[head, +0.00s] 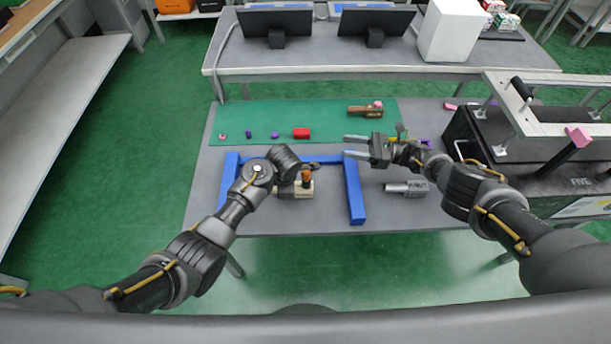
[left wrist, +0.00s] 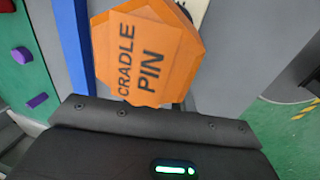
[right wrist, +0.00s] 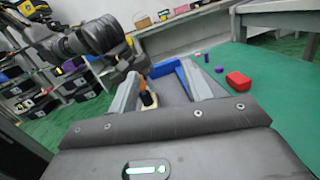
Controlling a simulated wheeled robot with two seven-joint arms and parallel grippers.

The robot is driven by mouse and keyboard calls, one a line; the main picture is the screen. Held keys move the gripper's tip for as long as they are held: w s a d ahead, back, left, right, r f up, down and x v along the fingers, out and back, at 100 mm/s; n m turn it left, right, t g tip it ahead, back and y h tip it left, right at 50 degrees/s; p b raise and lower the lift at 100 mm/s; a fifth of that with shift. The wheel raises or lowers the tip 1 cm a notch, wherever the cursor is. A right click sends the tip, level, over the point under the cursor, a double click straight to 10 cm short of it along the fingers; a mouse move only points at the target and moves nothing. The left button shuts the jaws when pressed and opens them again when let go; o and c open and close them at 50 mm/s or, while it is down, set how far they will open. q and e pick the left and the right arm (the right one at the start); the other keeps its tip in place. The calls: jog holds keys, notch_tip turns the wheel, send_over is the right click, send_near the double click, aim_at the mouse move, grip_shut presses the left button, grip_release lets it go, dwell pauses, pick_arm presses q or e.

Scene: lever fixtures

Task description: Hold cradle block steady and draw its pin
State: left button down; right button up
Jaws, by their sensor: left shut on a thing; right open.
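The cream cradle block (head: 301,193) sits on the grey table inside the blue frame. Its orange cradle pin (head: 306,176) stands upright in it; the pin's hexagonal "CRADLE PIN" cap (left wrist: 145,52) fills the middle of the left wrist view. The pin (right wrist: 146,98) and block (right wrist: 149,112) also show between my right fingers in the right wrist view. My left gripper (head: 287,185) is down at the block's left part, beside the pin, and shut on the block; the cap and wrist hide the contact. My right gripper (head: 350,146) is open and empty, right of and behind the pin, apart from it.
The blue frame (head: 355,190) surrounds the block on the left, back and right. A grey labelled part (head: 408,188) lies to the right. A red block (head: 301,132), purple pieces and a brown tool (head: 366,111) lie on the green mat (head: 330,112). A black box (head: 540,183) stands far right.

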aim_at(306, 174)
jog(key=s+a+f+n+g+h, duration=0.1)
jog(key=s+a+f+n+g, duration=0.15)
jog(key=s+f, duration=0.35)
jog(key=shift+w+a+r, duration=0.1)
jog(key=shift+a+r, duration=0.05)
jog(key=shift+a, duration=2.75)
jog(key=shift+w+a+r, duration=0.1)
jog(key=shift+a, duration=2.75)
jog(key=shift+s, duration=0.1)
grip_shut()
